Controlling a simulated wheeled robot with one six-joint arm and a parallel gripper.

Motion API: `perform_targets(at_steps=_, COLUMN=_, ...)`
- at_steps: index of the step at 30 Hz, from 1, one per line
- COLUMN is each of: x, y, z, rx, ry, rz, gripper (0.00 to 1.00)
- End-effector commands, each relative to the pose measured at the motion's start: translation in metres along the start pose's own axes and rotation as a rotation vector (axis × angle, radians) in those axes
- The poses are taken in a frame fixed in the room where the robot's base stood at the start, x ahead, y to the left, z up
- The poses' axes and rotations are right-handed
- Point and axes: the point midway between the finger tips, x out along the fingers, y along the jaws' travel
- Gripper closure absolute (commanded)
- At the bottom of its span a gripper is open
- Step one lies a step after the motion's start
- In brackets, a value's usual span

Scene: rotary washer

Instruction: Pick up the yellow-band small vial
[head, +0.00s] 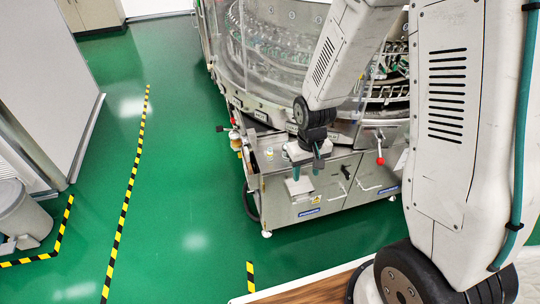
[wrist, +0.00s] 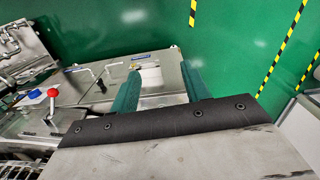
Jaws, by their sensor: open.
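A small pale vial-like object (head: 269,154) stands on the steel ledge at the machine's left corner in the head view. It is too small for me to make out a yellow band. My gripper (head: 307,170) hangs to the right of it, in front of the machine's cabinet, with its teal fingers apart and nothing visible between them. In the wrist view my gripper (wrist: 160,70) is also open and empty, over the cabinet front and green floor. I cannot pick out the vial in the wrist view.
The washer's clear round guard (head: 270,45) rises behind the ledge. A red-knobbed lever (head: 380,157) stands at right; its red knob shows in the wrist view (wrist: 52,92). Cabinet doors (head: 318,190) with handles lie below. Green floor (head: 180,190) is open at left, with striped tape.

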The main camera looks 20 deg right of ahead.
Motion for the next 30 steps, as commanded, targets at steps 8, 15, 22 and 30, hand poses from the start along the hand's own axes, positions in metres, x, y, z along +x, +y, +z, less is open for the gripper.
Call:
perform_targets(at_steps=8, x=0.125, y=-0.007, z=-0.059, rx=-0.022, ry=0.239, rz=-0.006, gripper=0.53)
perform_targets(at_steps=15, x=0.197, y=-0.014, z=-0.112, rx=-0.034, ry=0.621, rz=-0.02, gripper=0.53)
perform_targets(at_steps=22, x=0.152, y=-0.017, z=-0.173, rx=-0.036, ry=1.048, rz=-0.029, gripper=0.53)
perform_targets(at_steps=30, x=0.126, y=-0.018, z=-0.196, rx=-0.035, ry=1.206, rz=-0.032, gripper=0.53)
